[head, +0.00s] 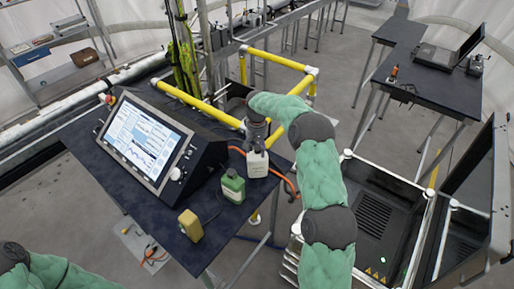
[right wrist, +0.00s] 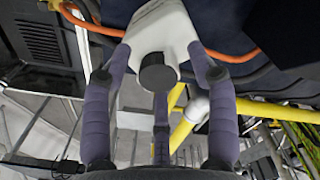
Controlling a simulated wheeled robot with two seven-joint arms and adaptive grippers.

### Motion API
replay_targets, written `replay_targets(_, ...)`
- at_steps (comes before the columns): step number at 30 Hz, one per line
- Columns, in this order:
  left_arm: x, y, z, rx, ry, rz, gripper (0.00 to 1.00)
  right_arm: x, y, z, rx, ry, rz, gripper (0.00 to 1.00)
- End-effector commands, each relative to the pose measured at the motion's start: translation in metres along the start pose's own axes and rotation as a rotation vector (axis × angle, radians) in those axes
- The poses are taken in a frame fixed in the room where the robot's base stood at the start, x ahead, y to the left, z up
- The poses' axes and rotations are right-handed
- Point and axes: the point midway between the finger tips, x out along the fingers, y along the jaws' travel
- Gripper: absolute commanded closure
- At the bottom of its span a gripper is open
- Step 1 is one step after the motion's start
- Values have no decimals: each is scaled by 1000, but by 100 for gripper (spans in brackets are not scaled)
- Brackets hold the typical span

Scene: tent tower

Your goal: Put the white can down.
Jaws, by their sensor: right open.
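The white can (head: 257,164) stands upright at the right edge of the dark table (head: 150,215), as far as the head view shows. My right gripper (head: 256,145) is directly above it, at its top. In the right wrist view the can (right wrist: 160,25), with a dark round cap (right wrist: 158,72), is between the purple fingers of my right gripper (right wrist: 160,60). The fingers are open around its upper part. I cannot tell whether a finger still touches it. Only a green part of my left arm shows at the lower left of the head view; its gripper is out of frame.
A green can (head: 232,187) and a yellow block (head: 190,225) stand nearer on the table. A tilted monitor (head: 145,138) stands to the left. An orange cable (head: 285,180) runs by the table edge. Yellow pipes (head: 275,58) frame the area behind my right arm.

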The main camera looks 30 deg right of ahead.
Motion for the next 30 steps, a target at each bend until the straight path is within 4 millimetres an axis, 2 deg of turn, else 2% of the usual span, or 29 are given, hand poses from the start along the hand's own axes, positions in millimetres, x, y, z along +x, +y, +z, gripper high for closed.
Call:
replay_targets(5, -1, 0, 0, 0, 0, 0, 60, -10, 0, -1, 0, 3, 0, 41)
replay_targets(8, 1, 0, 0, 0, 0, 0, 60, -25, 0, -1, 0, 6, 0, 41)
replay_targets(15, 3, -1, 0, 0, 0, 0, 60, -73, -1, -1, 0, 5, -1, 41)
replay_targets(21, 4, -1, 0, 0, 0, 0, 60, -105, 0, 0, 1, 2, -1, 41)
replay_targets(25, 3, -1, 0, 0, 0, 0, 60, -117, 0, 0, 0, 1, 0, 41)
replay_targets(30, 3, -1, 0, 0, 0, 0, 60, -123, 0, 0, 0, 1, 0, 41)
